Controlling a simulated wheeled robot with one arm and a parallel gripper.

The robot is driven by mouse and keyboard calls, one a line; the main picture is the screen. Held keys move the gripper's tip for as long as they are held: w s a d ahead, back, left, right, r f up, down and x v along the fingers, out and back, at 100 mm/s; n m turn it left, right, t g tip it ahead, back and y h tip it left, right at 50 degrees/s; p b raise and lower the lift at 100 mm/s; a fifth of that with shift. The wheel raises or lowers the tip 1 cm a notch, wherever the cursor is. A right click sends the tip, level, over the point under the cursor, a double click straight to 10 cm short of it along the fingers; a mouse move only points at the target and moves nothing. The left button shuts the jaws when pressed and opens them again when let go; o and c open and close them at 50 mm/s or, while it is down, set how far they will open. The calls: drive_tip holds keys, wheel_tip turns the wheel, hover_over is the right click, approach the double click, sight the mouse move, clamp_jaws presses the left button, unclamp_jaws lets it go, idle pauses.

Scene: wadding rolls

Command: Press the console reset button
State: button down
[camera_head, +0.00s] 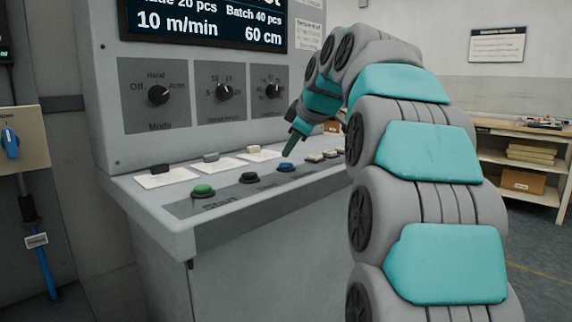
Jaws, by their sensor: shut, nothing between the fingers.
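The grey console (135,190) fills the middle left, with a sloped panel of push buttons. A green button (203,190) is at the front left, a black button (249,177) beside it, and a blue button (285,167) to the right. The labels under the black and blue buttons are too small or hidden to read, so I cannot tell which one is marked reset. My gripper (289,146) is shut and empty, its tip pointing down just above the blue button. I cannot tell if the tip touches it.
Rocker switches (160,169) sit behind the buttons, and small pale ones (315,157) lie right of the tip. Rotary knobs (158,95) and a display (205,22) are on the upright face. A wooden shelf (530,145) stands at the right.

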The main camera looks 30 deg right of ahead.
sight(290, 164)
drive_tip(key=shift+f+b, duration=0.4)
drive_tip(key=shift+b, duration=0.05)
drive_tip(key=shift+f+b, duration=0.4)
drive_tip(key=shift+f, duration=0.05)
idle(0.7)
idle(0.3)
drive_tip(key=shift+r+p, duration=0.45)
drive_tip(key=shift+r, duration=0.45)
drive_tip(key=shift+r+p, duration=1.6)
drive_tip(key=shift+r, duration=0.9)
